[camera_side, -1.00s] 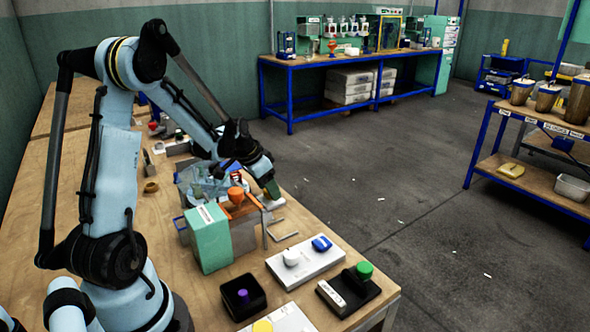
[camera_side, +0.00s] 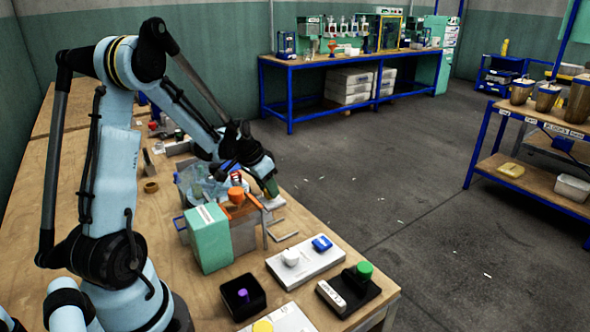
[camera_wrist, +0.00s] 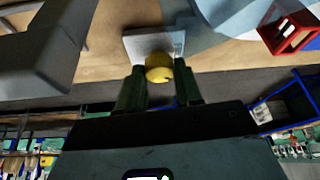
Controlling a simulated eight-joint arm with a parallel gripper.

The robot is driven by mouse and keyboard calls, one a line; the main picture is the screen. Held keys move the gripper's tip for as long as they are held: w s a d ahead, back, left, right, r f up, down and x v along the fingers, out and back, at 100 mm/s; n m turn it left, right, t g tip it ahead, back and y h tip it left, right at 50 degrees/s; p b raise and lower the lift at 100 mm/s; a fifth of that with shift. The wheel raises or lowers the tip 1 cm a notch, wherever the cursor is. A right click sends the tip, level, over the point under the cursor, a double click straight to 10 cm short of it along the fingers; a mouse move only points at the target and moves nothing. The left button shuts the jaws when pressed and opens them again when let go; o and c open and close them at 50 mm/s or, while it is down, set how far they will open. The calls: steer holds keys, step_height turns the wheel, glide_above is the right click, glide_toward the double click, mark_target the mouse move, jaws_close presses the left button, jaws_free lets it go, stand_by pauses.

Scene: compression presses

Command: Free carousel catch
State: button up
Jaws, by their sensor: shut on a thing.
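My gripper (camera_wrist: 158,88) has its two dark green fingers shut on a small round yellow knob (camera_wrist: 158,68). A white plate (camera_wrist: 139,47) lies just beyond the knob in the wrist view. In the side view my gripper (camera_side: 271,186) points down near the table's far edge, and its fingertips and the yellow knob are hard to make out there. A clear, bluish round thing, possibly the carousel (camera_side: 197,184), stands left of my gripper, partly behind the arm. A pale blue surface (camera_wrist: 235,14) shows at the wrist view's top right.
A green-fronted box (camera_side: 208,239) with an orange knob (camera_side: 236,196) stands close in front of my gripper. A red box (camera_wrist: 292,34) is right of the fingers in the wrist view. Panels with white-blue (camera_side: 305,259) and green (camera_side: 364,270) buttons sit nearer the front.

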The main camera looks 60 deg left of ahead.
steer(key=shift+d+n+g+y, duration=0.1)
steer(key=shift+n+g+y, duration=0.45)
steer(key=shift+n, duration=1.65)
steer(key=shift+t+y, duration=0.25)
steer(key=o, duration=1)
steer(key=shift+o, duration=0.2)
steer(key=v, duration=1.2)
steer(key=shift+d, duration=0.1)
